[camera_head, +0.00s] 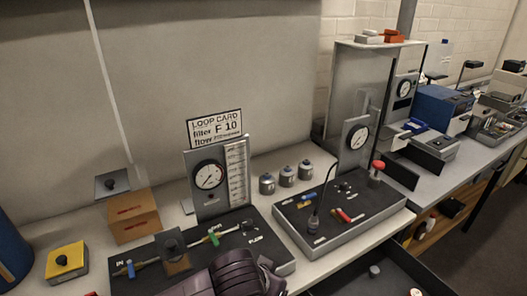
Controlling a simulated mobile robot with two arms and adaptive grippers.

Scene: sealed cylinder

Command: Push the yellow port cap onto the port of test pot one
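A yellow square block with a black knob on top (66,262) sits on the bench at the far left; I cannot tell whether it is the yellow port cap. Three small grey cylindrical pots (267,184) stand in a row behind the two panels. I cannot read which is test pot one, and no port is clear on them. A dark ribbed part of my own arm shows at the bottom middle, over the front of the left panel. No fingertips of either gripper can be made out.
The left panel (140,262) carries a gauge board (210,205), valves and a block with a dark knob. The right panel (340,212) has a gauge, coloured handles and a tall black probe. An orange-brown box (133,220) stands left. An open drawer (385,282) sticks out at bottom right.

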